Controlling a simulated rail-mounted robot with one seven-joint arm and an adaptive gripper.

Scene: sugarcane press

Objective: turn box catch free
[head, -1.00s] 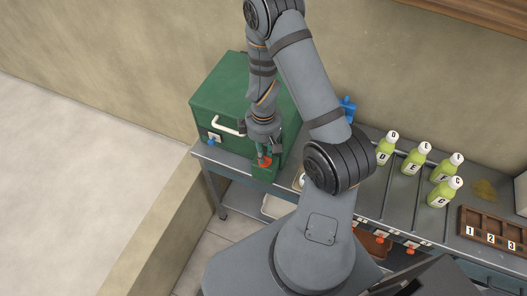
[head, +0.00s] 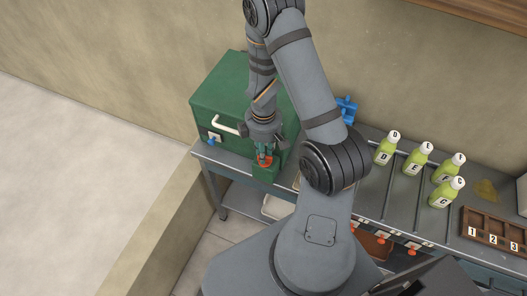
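A green box (head: 215,100) with a white handle (head: 226,125) stands at the left end of the metal table. A small pale catch plate with a blue knob (head: 212,139) is on its front at the lower left. My gripper (head: 265,158) points down in front of the box's right part, over a small green block with an orange-red piece (head: 265,162). The fingertips are at the orange-red piece. The view is too small to tell whether they grip it. My arm hides the box's right side.
Several green bottles marked with letters (head: 416,160) stand in lanes on the right of the table (head: 375,205). A brown numbered rack (head: 492,232) is at the far right. A blue object (head: 346,108) stands behind my arm. The wall is close behind the table.

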